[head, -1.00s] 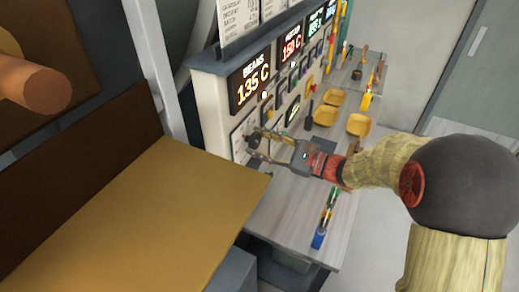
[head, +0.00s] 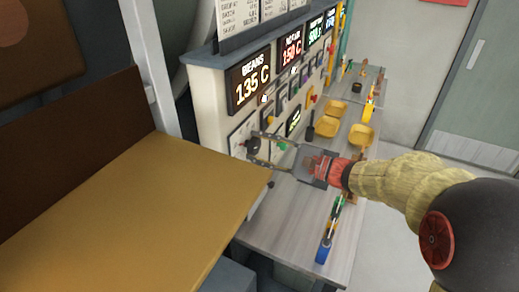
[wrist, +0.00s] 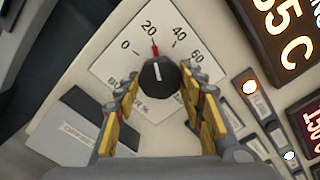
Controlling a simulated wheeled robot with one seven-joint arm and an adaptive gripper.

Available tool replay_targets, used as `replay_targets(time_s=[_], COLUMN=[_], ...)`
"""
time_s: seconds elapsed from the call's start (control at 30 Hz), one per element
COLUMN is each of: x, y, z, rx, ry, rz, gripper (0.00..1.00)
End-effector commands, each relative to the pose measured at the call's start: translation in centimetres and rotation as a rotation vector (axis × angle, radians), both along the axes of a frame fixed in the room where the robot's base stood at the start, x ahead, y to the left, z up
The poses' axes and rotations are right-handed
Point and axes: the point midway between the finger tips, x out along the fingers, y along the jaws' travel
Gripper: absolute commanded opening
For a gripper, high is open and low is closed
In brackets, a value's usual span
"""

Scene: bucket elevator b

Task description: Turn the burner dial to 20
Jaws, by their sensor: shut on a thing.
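The burner dial (wrist: 160,75) is a black round knob with a white line on a white scale plate (wrist: 120,62). In the wrist view its red pointer (wrist: 154,50) points at about the 20 mark, between 0 and 40. My gripper (wrist: 159,82) has its yellow-padded fingers on either side of the knob, shut on it. In the head view my gripper (head: 255,151) reaches to the dial (head: 252,146) at the near end of the panel, where the scale is too small to read.
The panel carries lit displays, the nearest a beans display (head: 250,82) reading 135 C. A tan board (head: 130,220) lies close on the left. Grey floor is open at right.

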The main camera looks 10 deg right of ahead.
Motion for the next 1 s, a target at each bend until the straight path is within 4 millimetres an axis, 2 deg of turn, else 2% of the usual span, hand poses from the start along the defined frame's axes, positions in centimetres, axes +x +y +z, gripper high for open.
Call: replay_targets(time_s=[0.17, 0.2, 0.5, 0.83, 1.0], x=[0.0, 0.0, 0.0, 0.0, -0.8], y=[0.0, 0.0, 0.0, -0.1, -1.5], z=[0.1, 0.1, 0.0, 0.0, 0.0], rx=[0.0, 0.001, 0.001, 0.001, 0.001], ry=[0.0, 0.0, 0.001, 0.001, 0.0], rz=[0.0, 0.001, 0.0, 0.0, -0.003], gripper=[0.14, 0.4, 0.57, 0.58, 0.58])
